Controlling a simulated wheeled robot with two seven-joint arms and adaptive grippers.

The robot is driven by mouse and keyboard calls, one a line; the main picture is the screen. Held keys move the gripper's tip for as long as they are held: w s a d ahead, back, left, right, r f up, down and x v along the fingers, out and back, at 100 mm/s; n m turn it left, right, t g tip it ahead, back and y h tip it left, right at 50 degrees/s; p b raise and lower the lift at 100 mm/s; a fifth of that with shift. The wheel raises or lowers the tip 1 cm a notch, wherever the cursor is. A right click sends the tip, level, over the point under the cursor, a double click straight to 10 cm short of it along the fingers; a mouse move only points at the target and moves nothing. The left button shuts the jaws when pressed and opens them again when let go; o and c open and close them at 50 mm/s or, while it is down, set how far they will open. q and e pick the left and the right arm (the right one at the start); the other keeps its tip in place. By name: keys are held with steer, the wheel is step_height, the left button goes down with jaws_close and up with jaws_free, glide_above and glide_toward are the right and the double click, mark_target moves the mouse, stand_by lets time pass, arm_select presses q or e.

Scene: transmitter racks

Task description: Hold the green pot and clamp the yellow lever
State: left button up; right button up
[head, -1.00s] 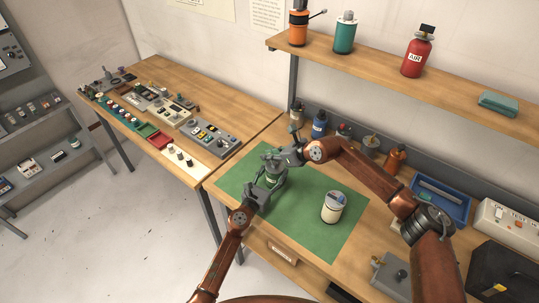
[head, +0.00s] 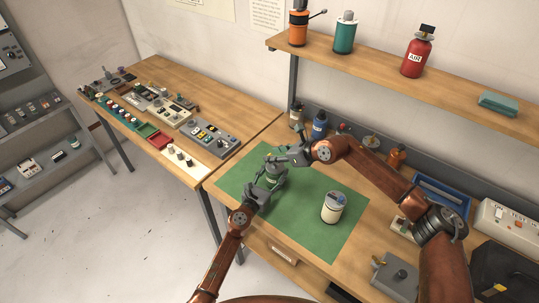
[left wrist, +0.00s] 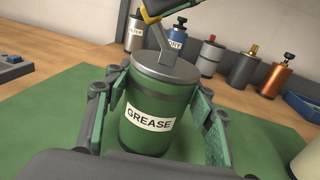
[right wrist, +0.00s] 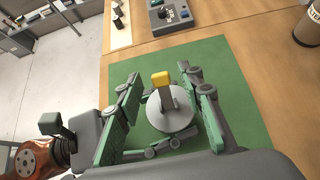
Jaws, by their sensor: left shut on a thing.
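The green pot (head: 275,176), labelled GREASE in the left wrist view (left wrist: 145,122), stands upright on the green mat (head: 330,235). My left gripper (head: 268,184) is shut on its body, one finger on each side. The yellow lever end (right wrist: 161,78) sits on a grey stem above the pot's grey lid (right wrist: 169,112). It also shows at the top of the left wrist view (left wrist: 157,8). My right gripper (right wrist: 162,92) is open above the pot, its fingers on either side of the lever and apart from it. In the head view my right gripper hides the lever.
A cream tin (head: 332,207) stands on the mat, right of the pot. Several bottles, including a blue one (head: 319,125), line the bench's back. A blue tray (head: 441,200) lies to the right. The mat's front part is clear.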

steer(key=v, duration=0.9)
arm_select(q)
steer(key=o, duration=1.6)
